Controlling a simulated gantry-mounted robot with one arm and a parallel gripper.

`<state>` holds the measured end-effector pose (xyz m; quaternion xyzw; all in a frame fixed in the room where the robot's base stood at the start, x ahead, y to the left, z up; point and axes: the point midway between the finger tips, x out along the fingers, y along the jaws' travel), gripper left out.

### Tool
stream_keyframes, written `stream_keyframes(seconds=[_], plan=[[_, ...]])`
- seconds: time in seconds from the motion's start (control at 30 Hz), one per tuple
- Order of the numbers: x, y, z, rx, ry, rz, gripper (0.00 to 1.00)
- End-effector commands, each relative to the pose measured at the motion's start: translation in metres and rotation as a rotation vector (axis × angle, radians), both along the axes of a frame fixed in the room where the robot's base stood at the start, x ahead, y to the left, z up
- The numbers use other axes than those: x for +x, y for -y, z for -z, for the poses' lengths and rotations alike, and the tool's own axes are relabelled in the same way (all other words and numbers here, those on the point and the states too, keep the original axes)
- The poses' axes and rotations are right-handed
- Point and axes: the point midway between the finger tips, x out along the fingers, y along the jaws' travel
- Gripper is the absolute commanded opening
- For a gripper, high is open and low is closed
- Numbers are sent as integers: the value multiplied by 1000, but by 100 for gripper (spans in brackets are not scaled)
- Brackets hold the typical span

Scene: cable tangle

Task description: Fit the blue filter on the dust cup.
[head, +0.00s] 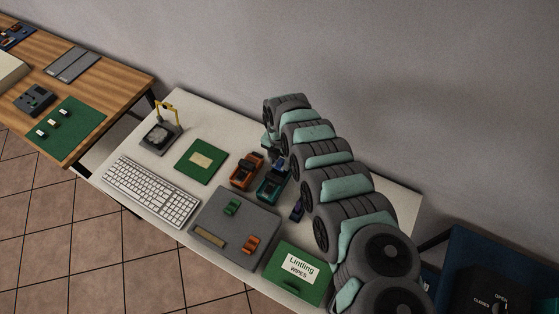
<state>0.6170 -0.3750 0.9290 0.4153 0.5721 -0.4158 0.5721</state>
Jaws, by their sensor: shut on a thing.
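My gripper (272,153) hangs at the end of my arm, above the far side of the white table. It is shut on a small dark blue piece, which looks like the blue filter (281,164), just over the back of the teal cup-like unit (271,186). I cannot tell whether the piece touches the unit. An orange unit (246,171) stands to its left. A blue unit (297,209) stands to its right, partly hidden by my arm. Which of these is the dust cup is not clear. The fingertips are small and partly hidden.
A grey tray (213,246) with green and orange pieces lies in front. A green wipes box (291,287), keyboard (151,190), green mat (188,169) and yellow-armed stand (160,142) are also on the table (205,108). A wooden table (110,76) stands at left.

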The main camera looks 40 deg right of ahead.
Motion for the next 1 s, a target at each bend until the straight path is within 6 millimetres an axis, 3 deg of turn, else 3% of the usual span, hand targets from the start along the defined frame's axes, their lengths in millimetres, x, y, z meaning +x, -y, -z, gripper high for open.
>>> stream_keyframes(seconds=[1.0], plan=[[0,-1,21,1,0,-2,7]])
